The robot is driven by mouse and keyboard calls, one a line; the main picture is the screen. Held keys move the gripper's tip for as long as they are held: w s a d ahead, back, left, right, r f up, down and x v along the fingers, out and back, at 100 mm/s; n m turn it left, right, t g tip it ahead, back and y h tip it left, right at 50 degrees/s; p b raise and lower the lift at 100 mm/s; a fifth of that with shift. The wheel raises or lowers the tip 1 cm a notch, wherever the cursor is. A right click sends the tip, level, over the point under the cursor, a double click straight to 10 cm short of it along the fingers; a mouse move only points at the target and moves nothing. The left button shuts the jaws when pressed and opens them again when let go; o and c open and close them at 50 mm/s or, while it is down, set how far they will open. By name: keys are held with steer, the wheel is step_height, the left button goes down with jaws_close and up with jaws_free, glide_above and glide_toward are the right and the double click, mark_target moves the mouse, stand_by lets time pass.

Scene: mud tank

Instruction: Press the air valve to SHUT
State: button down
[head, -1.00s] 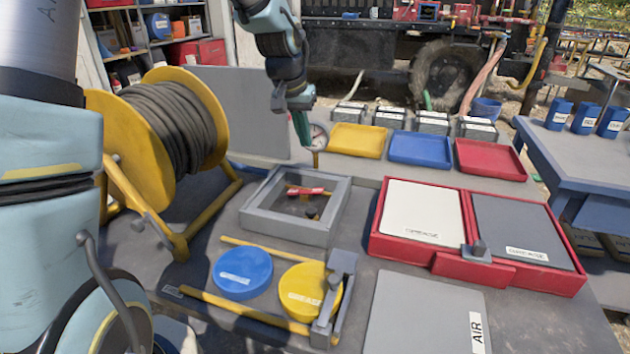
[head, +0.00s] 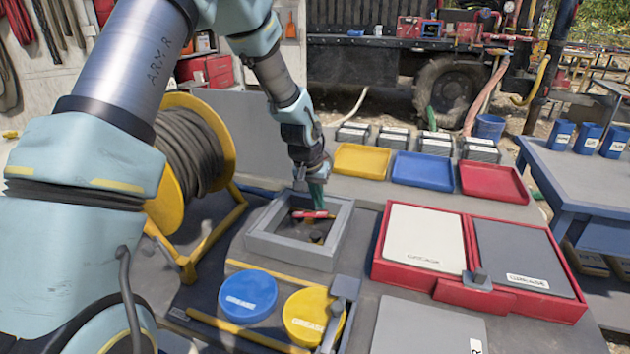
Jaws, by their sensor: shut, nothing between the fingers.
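The air valve shows as a red handle (head: 312,214) inside a square grey open-topped frame (head: 262,243) on the bench. The handle lies roughly level across the opening, with a small brownish part below it. My gripper (head: 317,207) is shut and empty, pointing down into the frame at the handle. Its tip is at or just above the handle's right part; I cannot tell whether they touch. The gripper hides some of the handle and the frame's back side. The AIR label is largely cut off at the bottom edge.
A yellow cable reel (head: 215,140) stands left of the frame. A red case (head: 380,262) with white and grey lids is to the right. Blue (head: 244,296) and yellow (head: 312,317) round lids lie in front. Yellow, blue and red trays stand behind.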

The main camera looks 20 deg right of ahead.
mark_target(325, 214)
steer(key=shift+s+d+f, duration=0.1)
steer(key=shift+f, duration=0.65)
steer(key=shift+s+d+f+t+y+b, duration=0.35)
steer(key=shift+t+y+b, duration=0.2)
steer(key=shift+b, duration=1.05)
steer(key=shift+s+d+f+t+y+b, duration=0.25)
steer(key=shift+t+y+b, duration=0.25)
steer(key=shift+b, duration=0.65)
steer(key=shift+w+f+b, duration=0.1)
steer(key=shift+b, duration=0.25)
steer(key=shift+f, duration=0.1)
steer(key=shift+r+p, duration=0.45)
steer(key=shift+r, duration=0.45)
steer(key=shift+r, duration=0.1)
